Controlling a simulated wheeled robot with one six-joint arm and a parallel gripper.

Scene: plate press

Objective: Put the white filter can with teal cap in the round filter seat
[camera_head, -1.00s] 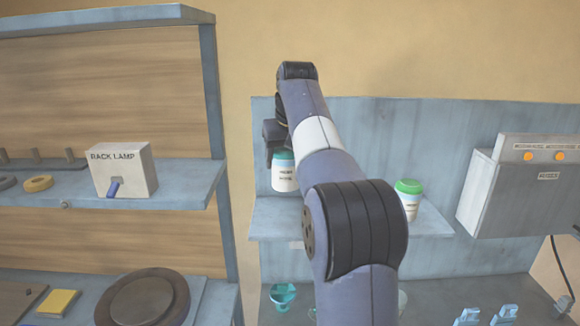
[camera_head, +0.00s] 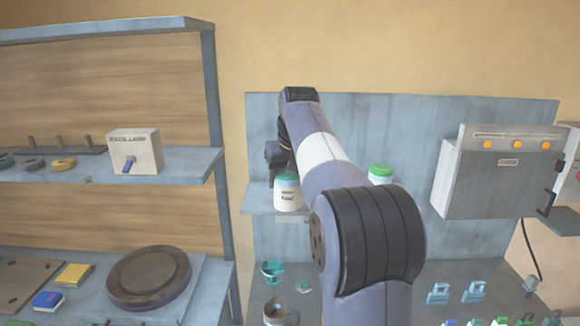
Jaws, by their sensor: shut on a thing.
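The white filter can with teal cap (camera_head: 288,195) is upright, with dark print on its front. It is at the left end of the back shelf, left of my arm. My gripper (camera_head: 284,172) is shut on it at the cap, partly hidden by my own arm. The can's base overlaps the shelf's front edge in the picture, so I cannot tell whether it touches. I cannot make out the round filter seat for sure.
A green-capped can (camera_head: 380,173) stands on the back shelf (camera_head: 258,202), partly behind my arm. A control box (camera_head: 490,180) hangs at right. A teal funnel (camera_head: 272,268) and a grey mug (camera_head: 275,312) are below. A round brown plate (camera_head: 150,292) lies at lower left.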

